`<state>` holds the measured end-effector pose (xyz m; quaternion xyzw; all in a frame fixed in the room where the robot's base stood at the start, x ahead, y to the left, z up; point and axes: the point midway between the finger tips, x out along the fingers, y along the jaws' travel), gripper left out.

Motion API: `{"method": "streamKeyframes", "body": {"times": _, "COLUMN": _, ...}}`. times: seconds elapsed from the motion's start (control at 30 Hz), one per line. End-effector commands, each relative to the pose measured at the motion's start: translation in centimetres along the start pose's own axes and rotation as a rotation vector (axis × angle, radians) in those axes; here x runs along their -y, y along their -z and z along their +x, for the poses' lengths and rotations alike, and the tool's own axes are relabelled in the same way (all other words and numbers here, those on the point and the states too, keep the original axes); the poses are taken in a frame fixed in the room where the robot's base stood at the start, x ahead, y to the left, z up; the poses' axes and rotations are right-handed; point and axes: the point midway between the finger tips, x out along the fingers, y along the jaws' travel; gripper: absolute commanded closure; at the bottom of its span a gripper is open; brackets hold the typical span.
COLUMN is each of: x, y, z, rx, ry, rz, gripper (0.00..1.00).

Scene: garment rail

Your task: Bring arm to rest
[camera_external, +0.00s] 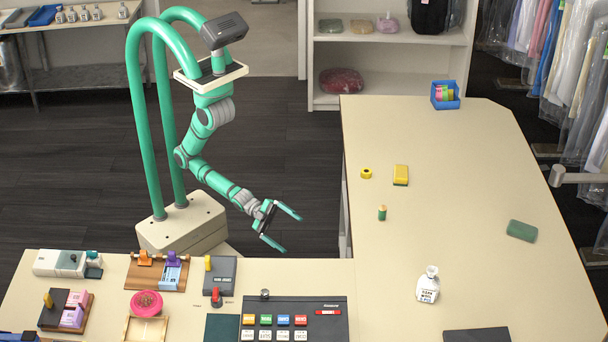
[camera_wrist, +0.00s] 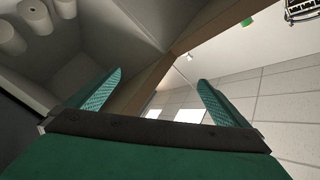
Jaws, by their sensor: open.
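My gripper (camera_external: 281,228) is at the end of my green arm, in the gap between my base and the right-hand counter in the external view. Its two green fingers are spread apart with nothing between them. In the wrist view my gripper (camera_wrist: 155,100) also shows open and empty, its fingers on either side and walls and a tiled surface beyond. The arm hangs bent, clear of both counters.
The right counter (camera_external: 440,150) holds a yellow block (camera_external: 400,175), a green-topped spool (camera_external: 382,213), a white bottle (camera_external: 428,285) and a blue bin (camera_external: 445,95). The front counter has a button panel (camera_external: 295,310) and several small devices. Garments (camera_external: 560,70) hang at right.

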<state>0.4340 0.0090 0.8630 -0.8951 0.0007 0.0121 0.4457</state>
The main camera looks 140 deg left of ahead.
Motion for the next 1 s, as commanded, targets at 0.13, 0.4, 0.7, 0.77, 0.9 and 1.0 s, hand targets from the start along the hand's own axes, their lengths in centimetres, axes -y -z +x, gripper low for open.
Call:
{"method": "streamKeyframes", "body": {"times": 0.13, "x": -1.2, "y": -0.5, "z": -5.4, "rx": 0.030, "ry": -0.050, "rz": -0.204, "gripper": 0.00}}
{"method": "streamKeyframes", "body": {"times": 0.4, "x": -1.5, "y": -0.3, "z": -14.0, "rx": 0.105, "ry": -0.103, "rz": -0.583, "gripper": 0.00}}
{"method": "streamKeyframes", "body": {"times": 0.7, "x": -0.5, "y": 0.5, "z": -19.7, "rx": 0.180, "ry": -0.111, "rz": -0.879, "gripper": 0.00}}
{"method": "streamKeyframes", "body": {"times": 0.77, "x": -0.3, "y": 0.6, "z": -20.1, "rx": 0.187, "ry": -0.110, "rz": -0.905, "gripper": 0.00}}
{"method": "streamKeyframes", "body": {"times": 0.9, "x": -0.2, "y": 0.6, "z": -20.4, "rx": 0.192, "ry": -0.109, "rz": -0.926, "gripper": 0.00}}
{"method": "streamKeyframes", "body": {"times": 1.0, "x": -0.2, "y": 0.6, "z": -20.4, "rx": 0.191, "ry": -0.109, "rz": -0.925, "gripper": 0.00}}
